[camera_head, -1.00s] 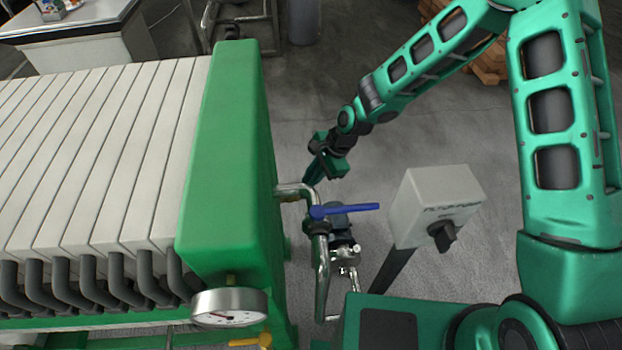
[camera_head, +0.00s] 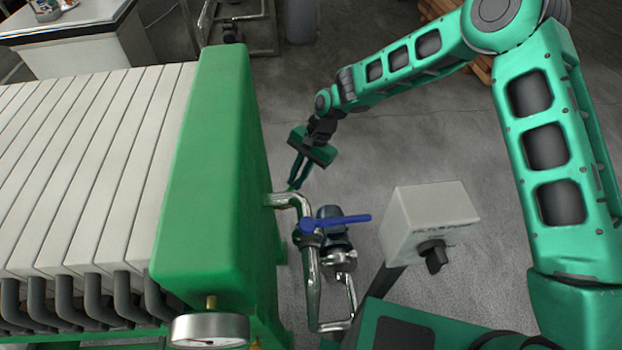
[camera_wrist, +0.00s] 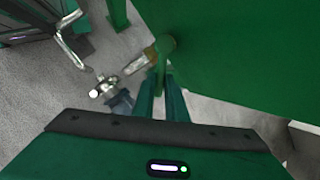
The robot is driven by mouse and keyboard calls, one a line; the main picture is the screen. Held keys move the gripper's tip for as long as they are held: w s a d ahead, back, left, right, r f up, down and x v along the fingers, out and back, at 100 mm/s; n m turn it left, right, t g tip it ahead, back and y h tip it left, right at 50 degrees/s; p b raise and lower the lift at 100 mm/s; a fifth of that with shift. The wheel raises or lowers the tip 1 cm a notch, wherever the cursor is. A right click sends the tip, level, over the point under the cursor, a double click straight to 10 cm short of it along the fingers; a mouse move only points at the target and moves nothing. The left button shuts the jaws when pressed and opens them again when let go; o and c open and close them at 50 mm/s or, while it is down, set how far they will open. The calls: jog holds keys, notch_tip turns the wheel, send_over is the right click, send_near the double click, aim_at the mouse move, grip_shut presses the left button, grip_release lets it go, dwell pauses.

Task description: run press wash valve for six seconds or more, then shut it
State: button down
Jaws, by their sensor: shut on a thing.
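A green lever handle (camera_wrist: 161,75) stands at a brass fitting (camera_wrist: 151,54) on a metal pipe in the wrist view. I take it for the press wash valve, though no label shows. My gripper (camera_wrist: 160,98) has its fingers on both sides of this handle and is shut on it. In the head view my gripper (camera_head: 297,175) reaches down beside the green end plate (camera_head: 205,165) of the press. The handle cannot be made out there. Whether water flows cannot be told.
A second valve with a blue lever (camera_head: 345,219) sits on a bent pipe in front of my gripper. A grey switch box (camera_head: 425,212) stands to its right. A pressure gauge (camera_head: 210,330) is at the press's near corner.

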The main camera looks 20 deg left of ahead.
jog(key=shift+w+a+n+g+h, duration=0.25)
jog(key=shift+a+n+h, duration=0.45)
jog(key=shift+n, duration=0.7)
jog(key=shift+w+a+n+g+h, duration=0.1)
jog(key=shift+a+n+g+h, duration=0.3)
jog(key=shift+a+n, duration=0.8)
jog(key=shift+d+n, duration=0.2)
jog(key=shift+n, duration=0.1)
jog(key=c, duration=1.8)
grip_release()
jog(key=shift+o, duration=0.2)
jog(key=v, duration=1)
jog(key=shift+r, duration=0.4)
jog(key=shift+w, duration=0.15)
jog(key=shift+c, duration=0.7)
